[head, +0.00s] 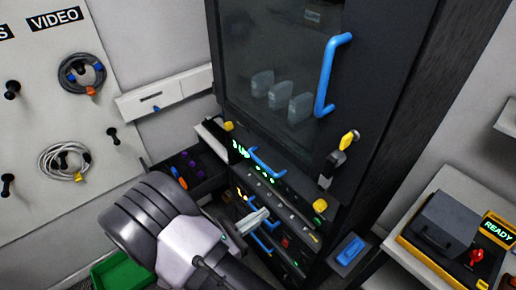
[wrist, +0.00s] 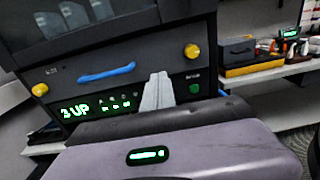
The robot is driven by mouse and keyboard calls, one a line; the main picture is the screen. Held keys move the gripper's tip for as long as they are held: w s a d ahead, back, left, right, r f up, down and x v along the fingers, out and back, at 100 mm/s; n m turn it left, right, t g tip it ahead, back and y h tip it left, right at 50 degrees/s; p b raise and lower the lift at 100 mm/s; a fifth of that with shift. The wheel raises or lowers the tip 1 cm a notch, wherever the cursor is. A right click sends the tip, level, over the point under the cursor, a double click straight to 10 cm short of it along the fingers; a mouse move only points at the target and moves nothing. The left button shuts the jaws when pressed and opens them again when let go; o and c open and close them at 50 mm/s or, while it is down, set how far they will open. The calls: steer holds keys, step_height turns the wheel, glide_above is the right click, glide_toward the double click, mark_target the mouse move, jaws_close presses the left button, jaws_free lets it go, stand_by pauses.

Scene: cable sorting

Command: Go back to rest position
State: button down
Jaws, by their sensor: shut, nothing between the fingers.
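My gripper (head: 262,213) is shut and empty in front of the lower units of the dark cabinet (head: 385,60). In the wrist view its closed grey fingers (wrist: 158,88) point at a rack unit (wrist: 110,95) with a blue handle, two yellow knobs and a green display that reads "3 UP". I cannot tell from the views how far the fingertips are from the unit's front. My arm partly hides the lower units in the head view.
The cabinet's glass door has a blue handle (head: 330,75). Coiled cables (head: 64,160) hang on the wall board at left. A drawer (head: 185,180) with small coloured items and a green bin (head: 120,272) are near my arm. A "READY" device (head: 495,230) sits on the right shelf.

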steer(key=s+d+r+m+g+y+b, duration=0.1)
steer(key=s+d+m+g+y+b, duration=0.25)
steer(key=s+d+m+g, duration=0.35)
steer(key=s+d+r+m+g+y+b, duration=0.25)
steer(key=d+m+g+b, duration=0.25)
steer(key=m, duration=0.4)
steer(key=s+a+r+m+t+y+b, duration=0.1)
steer(key=s+a+m+t+y+b, duration=0.1)
steer(key=m+t+y+b, duration=0.1)
steer(key=s+a+r+m+t+y+b, duration=0.2)
steer(key=a+m+t+y+b, duration=0.1)
steer(key=m+y, duration=0.5)
steer(key=shift+s+m+t+b, duration=0.25)
steer(key=shift+m+t+b, duration=0.1)
steer(key=shift+m+t, duration=0.65)
